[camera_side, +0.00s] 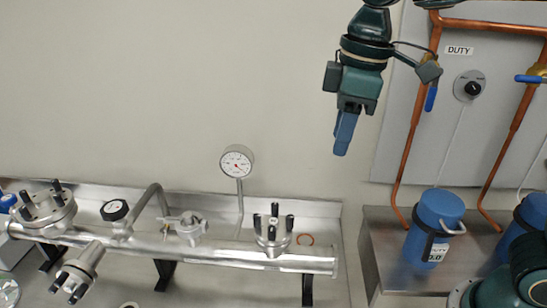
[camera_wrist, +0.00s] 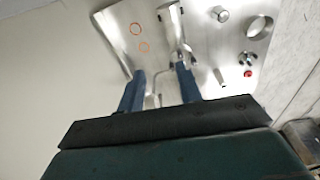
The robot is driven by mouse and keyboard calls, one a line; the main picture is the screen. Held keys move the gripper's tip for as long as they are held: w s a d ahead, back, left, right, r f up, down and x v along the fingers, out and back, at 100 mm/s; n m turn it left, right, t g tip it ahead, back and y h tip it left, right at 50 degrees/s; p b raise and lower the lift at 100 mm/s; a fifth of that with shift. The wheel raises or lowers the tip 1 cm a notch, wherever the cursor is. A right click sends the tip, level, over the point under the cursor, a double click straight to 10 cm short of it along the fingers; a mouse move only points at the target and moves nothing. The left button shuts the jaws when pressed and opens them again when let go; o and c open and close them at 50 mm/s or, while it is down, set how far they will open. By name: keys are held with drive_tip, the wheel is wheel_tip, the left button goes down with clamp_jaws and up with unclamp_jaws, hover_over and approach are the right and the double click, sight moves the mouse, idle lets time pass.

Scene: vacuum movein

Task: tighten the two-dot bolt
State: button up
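My gripper (camera_side: 342,150) hangs high above the bench, well clear of the metal pipework. In the wrist view its two blue fingers stand apart with nothing between them (camera_wrist: 159,74). Black upright bolts stand on the right flange (camera_side: 272,240) of the silver manifold (camera_side: 225,251) and on the left flange (camera_side: 45,212). Another port (camera_side: 77,273) points toward the front with dark bolts. Any dots on the bolts are too small to see, so I cannot tell which is the two-dot bolt.
A dial gauge (camera_side: 237,162) rises behind the manifold. A blue canister (camera_side: 434,227) stands on the right-hand bench below copper pipes (camera_side: 410,140) and a grey panel (camera_side: 470,135). The air around my gripper is free.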

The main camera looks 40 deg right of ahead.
sight(290, 216)
drive_tip(key=w+a+f+n+g, duration=0.1)
drive_tip(key=w+a+n, duration=0.2)
drive_tip(key=a, duration=0.4)
drive_tip(key=shift+w+h, duration=0.25)
drive_tip(key=shift+h, duration=0.05)
drive_tip(key=shift+f, duration=0.15)
wheel_tip(290, 216, down, 14)
drive_tip(key=shift+r, duration=0.15)
drive_tip(key=shift+c, duration=0.4)
clamp_jaws()
